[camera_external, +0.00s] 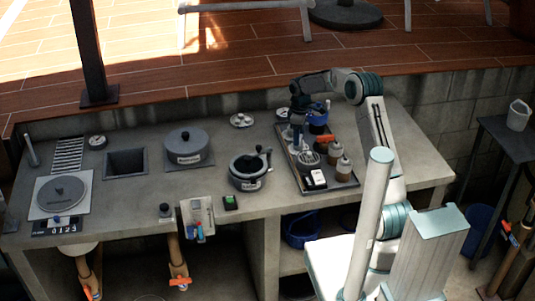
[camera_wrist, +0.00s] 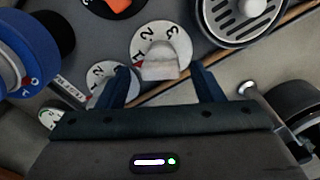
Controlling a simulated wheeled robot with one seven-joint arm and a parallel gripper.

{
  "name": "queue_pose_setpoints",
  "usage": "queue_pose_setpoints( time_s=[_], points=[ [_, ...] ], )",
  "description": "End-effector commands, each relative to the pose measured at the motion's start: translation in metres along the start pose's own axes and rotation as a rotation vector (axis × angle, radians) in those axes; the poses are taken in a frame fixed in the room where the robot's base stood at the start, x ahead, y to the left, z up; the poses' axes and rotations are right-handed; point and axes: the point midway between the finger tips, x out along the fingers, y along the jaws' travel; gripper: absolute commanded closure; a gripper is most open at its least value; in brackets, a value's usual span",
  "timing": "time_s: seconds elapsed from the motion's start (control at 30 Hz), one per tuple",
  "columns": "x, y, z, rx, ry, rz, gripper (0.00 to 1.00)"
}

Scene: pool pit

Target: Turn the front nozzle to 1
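In the wrist view, a pale grey knob (camera_wrist: 160,62) stands on a round white dial (camera_wrist: 143,38) with a 2 and a 3 and a red mark at its lower left. Which part is the front nozzle is not labelled. My gripper (camera_wrist: 161,68) is open. Its two dark blue fingers stand left and right of the knob, with a visible gap on each side. A second white dial (camera_wrist: 99,76) with a 2 lies partly behind the left finger. In the external view my gripper (camera_external: 297,138) is low over the tray's left side, and the dials are too small to read.
In the wrist view, the grate (camera_wrist: 245,12) is upper right and a blue-black cylinder (camera_wrist: 28,50) is close on the left. A lidded pot (camera_external: 246,178) stands left of the tray.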

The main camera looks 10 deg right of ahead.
Motion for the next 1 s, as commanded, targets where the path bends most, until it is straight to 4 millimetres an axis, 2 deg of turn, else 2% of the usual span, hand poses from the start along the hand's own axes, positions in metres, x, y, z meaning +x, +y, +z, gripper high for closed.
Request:
queue_pose_setpoints(
  time_s=[0.23, 0.37, 0.47, 0.8, 1.0],
  points=[
    [0.0, 0.0, 0.0, 0.0, -0.002, -0.002, 0.4],
    [-0.009, 0.0, 0.0, 0.001, 0.0, 0.0, 0.4],
    [-0.026, 0.0, 0.0, 0.001, 0.001, 0.002, 0.4],
    [-0.103, 0.0, -0.001, 0.001, 0.001, 0.001, 0.4],
    [-0.13, 0.0, -0.001, 0.0, 0.0, 0.0, 0.4]
  ],
)
